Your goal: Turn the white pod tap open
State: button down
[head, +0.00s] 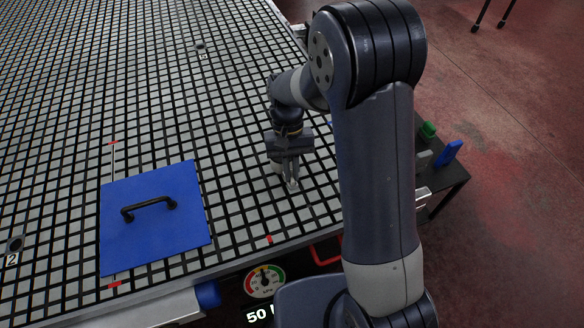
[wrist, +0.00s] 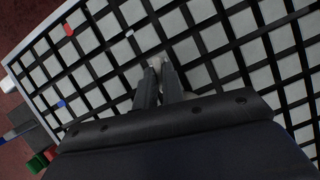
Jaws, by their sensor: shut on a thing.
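My gripper (head: 291,181) points down at the grid table (head: 245,200), near its front right edge. In the wrist view my gripper (wrist: 160,68) has its two fingers close together, shut on a small pale thing at the tips. That thing looks like the white pod tap (wrist: 158,62), mostly hidden between the fingers. Its turn angle cannot be made out. In the head view the tap is too small and covered to tell apart from the fingertips.
A blue plate (head: 155,245) with a black handle (head: 148,208) lies left of my gripper. A pressure gauge (head: 265,281) is on the table's front side. A dark side table (head: 440,185) with green and blue blocks stands at the right. Red marks sit along the table edge.

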jog(key=shift+a+n+h, duration=0.1)
jog(key=shift+n+h, duration=0.3)
jog(key=shift+n, duration=0.6)
jog(key=c, duration=1.5)
grip_release()
jog(key=v, duration=1)
jog(key=shift+a+r, duration=0.1)
jog(key=shift+r, duration=0.3)
